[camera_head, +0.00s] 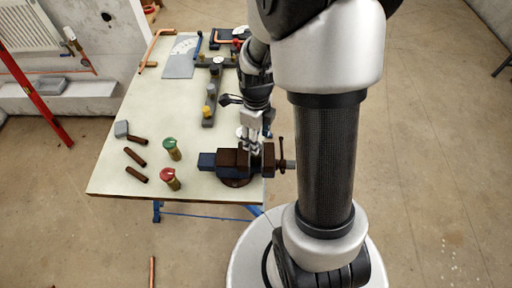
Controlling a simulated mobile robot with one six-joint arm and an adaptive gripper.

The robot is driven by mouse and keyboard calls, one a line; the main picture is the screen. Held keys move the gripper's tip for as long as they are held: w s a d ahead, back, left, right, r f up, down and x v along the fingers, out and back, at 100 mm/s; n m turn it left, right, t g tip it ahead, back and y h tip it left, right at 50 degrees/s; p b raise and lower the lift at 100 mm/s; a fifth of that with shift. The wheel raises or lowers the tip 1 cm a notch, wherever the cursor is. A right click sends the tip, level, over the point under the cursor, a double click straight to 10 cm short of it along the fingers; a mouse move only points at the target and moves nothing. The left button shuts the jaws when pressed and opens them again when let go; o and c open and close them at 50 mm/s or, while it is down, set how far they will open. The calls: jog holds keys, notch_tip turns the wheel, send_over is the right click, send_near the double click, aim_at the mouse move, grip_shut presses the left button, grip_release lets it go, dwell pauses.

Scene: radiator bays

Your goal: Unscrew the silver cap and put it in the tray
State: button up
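My gripper (251,145) points down just above the vise (233,163) at the front right of the workbench (130,90). Its fingers are small and partly merge with the vise behind, so I cannot tell whether they are open or shut. A small silvery piece (241,132) shows beside the fingers; I cannot tell whether it is the silver cap or part of the gripper.
A green-topped (170,147) and a red-topped container (170,178) stand left of the vise. A hammer (125,131) and dark rods (136,174) lie further left. The bench's middle left is clear.

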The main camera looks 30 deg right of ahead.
jog(key=shift+m, duration=0.4)
jog(key=shift+f+b, duration=2.05)
jog(key=shift+f, duration=0.55)
jog(key=shift+r, duration=0.1)
jog(key=shift+c, duration=0.5)
